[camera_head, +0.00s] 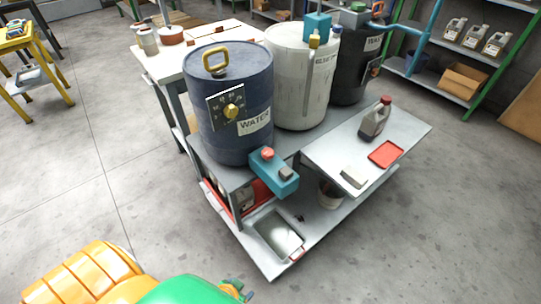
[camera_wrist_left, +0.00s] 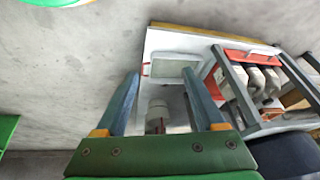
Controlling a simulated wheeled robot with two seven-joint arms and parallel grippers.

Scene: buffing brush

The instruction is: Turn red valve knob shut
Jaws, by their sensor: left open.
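The red valve knob (camera_head: 267,153) sits on top of a teal valve body (camera_head: 276,178) that sticks out from the lower front of the blue WATER drum (camera_head: 230,120). I cannot tell the knob's turn position. My left arm comes in at the bottom of the head view, and part of my left gripper (camera_head: 237,289) shows at the lower edge, well below and apart from the valve. In the left wrist view its two fingers (camera_wrist_left: 160,73) are spread with nothing gripped, above the floor and low shelf. The knob is not visible there. My right gripper is not in view.
A white drum (camera_head: 300,80) and a black drum (camera_head: 350,70) stand beside the blue drum. A bottle (camera_head: 375,118) and red tray (camera_head: 386,154) are on the bench. A metal tray (camera_head: 275,240) lies on the low shelf.

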